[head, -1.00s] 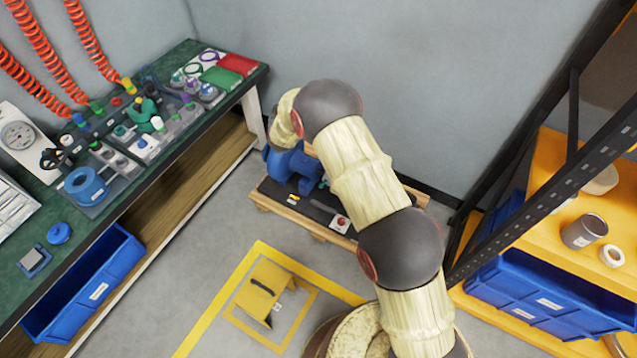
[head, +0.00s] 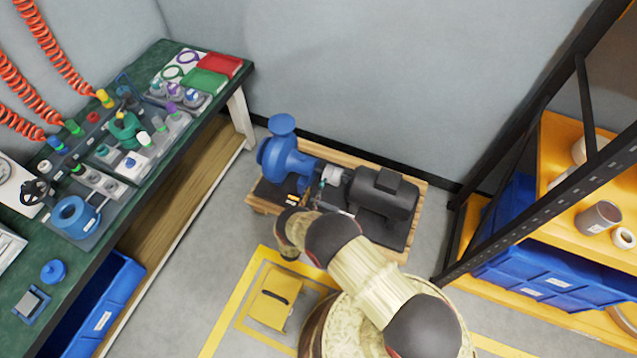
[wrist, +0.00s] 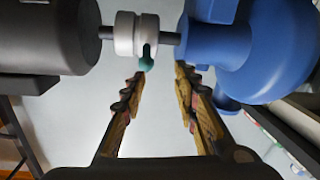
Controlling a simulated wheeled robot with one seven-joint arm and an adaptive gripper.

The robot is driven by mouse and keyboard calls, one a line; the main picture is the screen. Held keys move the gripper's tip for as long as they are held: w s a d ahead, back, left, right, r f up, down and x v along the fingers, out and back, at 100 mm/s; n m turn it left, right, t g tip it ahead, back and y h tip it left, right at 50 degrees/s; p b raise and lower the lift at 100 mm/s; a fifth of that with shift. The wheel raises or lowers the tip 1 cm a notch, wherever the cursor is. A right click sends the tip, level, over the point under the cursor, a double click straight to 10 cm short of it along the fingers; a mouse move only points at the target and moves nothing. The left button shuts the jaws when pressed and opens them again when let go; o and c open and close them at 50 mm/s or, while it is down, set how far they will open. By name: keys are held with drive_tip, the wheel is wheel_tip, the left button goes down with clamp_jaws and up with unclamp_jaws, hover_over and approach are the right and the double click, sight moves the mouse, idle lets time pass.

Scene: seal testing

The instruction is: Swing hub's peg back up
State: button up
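A white hub (wrist: 126,34) sits on the shaft between the dark motor (wrist: 45,38) and the blue pump (wrist: 265,50) in the wrist view. A teal peg (wrist: 147,58) sticks out from the hub toward my gripper. My gripper (wrist: 160,73) is open, its two fingers spread and nothing between them; the peg's tip is close to the left fingertip, and I cannot tell whether they touch. In the head view the hub (head: 334,174) and peg (head: 323,183) show between the pump (head: 285,158) and motor (head: 385,195). There my wrist and arm hide most of my gripper.
The pump set stands on a wooden pallet (head: 420,205) on the floor. A green workbench (head: 140,195) with fittings is at the left, an orange rack (head: 560,150) with blue bins at the right. A yellow box (head: 271,298) lies within yellow floor lines in front.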

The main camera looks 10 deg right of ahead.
sight(322, 187)
drive_tip(key=shift+h, duration=0.3)
drive_tip(key=w+d+b, duration=0.1)
drive_tip(key=w+d, duration=0.1)
drive_tip(key=w+d+f+b, duration=0.1)
drive_tip(key=w+d, duration=0.1)
drive_tip(key=d, duration=0.1)
drive_tip(key=shift+w+d+f, duration=0.1)
drive_tip(key=shift+f, duration=0.1)
drive_tip(key=c, duration=0.8)
idle(0.5)
